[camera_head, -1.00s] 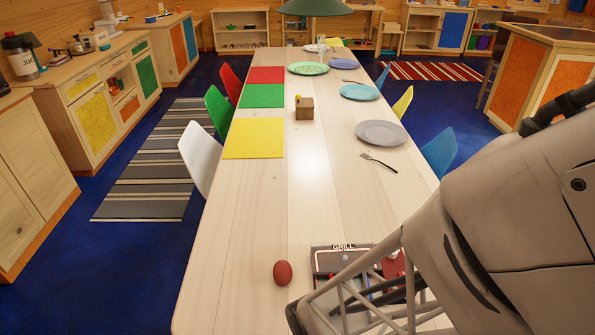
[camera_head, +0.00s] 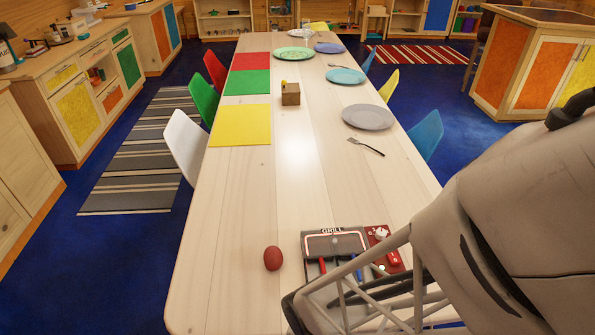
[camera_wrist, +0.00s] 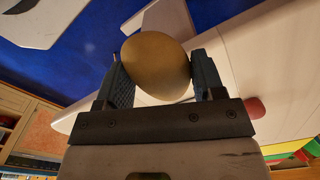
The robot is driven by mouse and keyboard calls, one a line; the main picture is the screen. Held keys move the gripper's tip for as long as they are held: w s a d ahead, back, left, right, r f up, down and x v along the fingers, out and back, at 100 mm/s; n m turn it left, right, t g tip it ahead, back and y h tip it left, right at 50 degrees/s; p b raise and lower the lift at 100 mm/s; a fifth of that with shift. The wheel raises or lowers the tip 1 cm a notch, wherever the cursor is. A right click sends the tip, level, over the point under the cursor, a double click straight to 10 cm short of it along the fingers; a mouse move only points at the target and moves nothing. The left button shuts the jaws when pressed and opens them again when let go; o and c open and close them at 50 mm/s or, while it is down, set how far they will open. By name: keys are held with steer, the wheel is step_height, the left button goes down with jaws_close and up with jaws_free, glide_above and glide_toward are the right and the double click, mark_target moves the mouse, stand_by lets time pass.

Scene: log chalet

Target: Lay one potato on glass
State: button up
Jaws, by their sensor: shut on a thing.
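My gripper (camera_wrist: 158,78) is shut on a smooth yellow-brown potato (camera_wrist: 155,62), held between its two dark pads in the wrist view. In the head view the fingertips and this potato are hidden; only my pale arm and a lattice frame show at lower right. A round red-brown thing (camera_head: 273,258), perhaps another potato, lies on the near part of the table. A reddish lump (camera_wrist: 255,107) beside the right finger in the wrist view may be the same thing. I cannot make out a glass surely.
A grill unit (camera_head: 336,243) marked GRILL, with red controls, lies right of the red-brown thing, partly behind my arm. The long table (camera_head: 240,215) is clear in its middle. A grey plate (camera_head: 368,117), a fork (camera_head: 367,147) and a wooden block (camera_head: 290,94) stand farther back.

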steer(key=shift+w, duration=0.1)
steer(key=shift+w+d+r+m, duration=0.15)
steer(key=shift+w+m, duration=0.1)
steer(key=shift+w, duration=0.15)
steer(key=shift+w+d+r+m, duration=0.15)
steer(key=shift+w+m, duration=0.1)
steer(key=shift+w, duration=0.15)
steer(key=w+d+r+m, duration=0.1)
steer(key=w+d+m, duration=0.1)
steer(key=w, duration=0.1)
steer(key=w+d+r+m, duration=0.1)
steer(key=w+d+m, duration=0.1)
steer(key=w, duration=0.2)
steer(key=w+d+r+m, duration=0.2)
steer(key=w, duration=0.1)
steer(key=shift+w, duration=0.3)
steer(key=shift+w+d+r+m, duration=0.25)
steer(key=shift+w+d+m, duration=0.3)
steer(key=shift+w+m, duration=0.15)
glide_above(320, 240)
steer(key=shift+f, duration=0.75)
steer(key=shift+f, duration=0.1)
steer(key=shift+f, duration=1.65)
